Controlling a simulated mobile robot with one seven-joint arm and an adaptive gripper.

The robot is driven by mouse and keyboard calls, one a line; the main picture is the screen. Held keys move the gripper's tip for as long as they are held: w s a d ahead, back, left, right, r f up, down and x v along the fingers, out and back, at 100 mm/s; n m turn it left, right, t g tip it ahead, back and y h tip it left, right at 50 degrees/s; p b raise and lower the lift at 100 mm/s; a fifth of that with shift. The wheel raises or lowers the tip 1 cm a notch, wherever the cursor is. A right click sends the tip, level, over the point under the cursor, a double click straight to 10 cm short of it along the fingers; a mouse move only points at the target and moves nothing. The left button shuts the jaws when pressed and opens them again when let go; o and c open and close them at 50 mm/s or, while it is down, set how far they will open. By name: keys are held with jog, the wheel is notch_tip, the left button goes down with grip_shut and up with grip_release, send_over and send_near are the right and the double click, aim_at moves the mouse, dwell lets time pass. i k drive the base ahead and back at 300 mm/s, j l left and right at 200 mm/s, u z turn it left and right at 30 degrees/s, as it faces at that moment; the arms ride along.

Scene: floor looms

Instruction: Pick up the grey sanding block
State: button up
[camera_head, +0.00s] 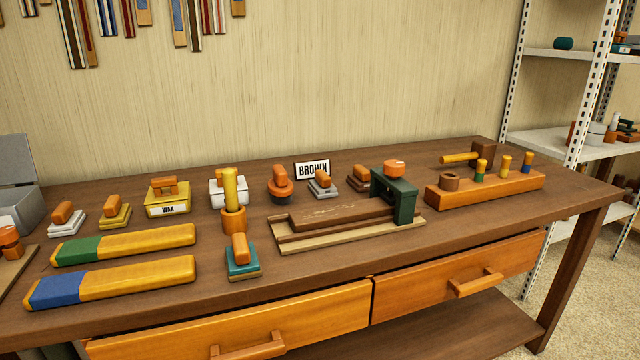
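A paler, whitish block (66,226) of similar shape lies at the far left. My gripper is not in view.
A green-ended wooden jig (402,200) stands right of and in front of the grey block. A teal block (242,263), an upright yellow-handled tool (232,200), a yellow "WAX" box (168,205) and two long yellow bars (130,243) crowd the left.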

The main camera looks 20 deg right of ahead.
aim_at(322, 187)
jog(key=k+l+z, duration=0.1)
jog(key=l+z, duration=0.15)
jog(key=l, duration=0.15)
jog(key=i+l+z, duration=0.1)
jog(key=i, duration=1.4)
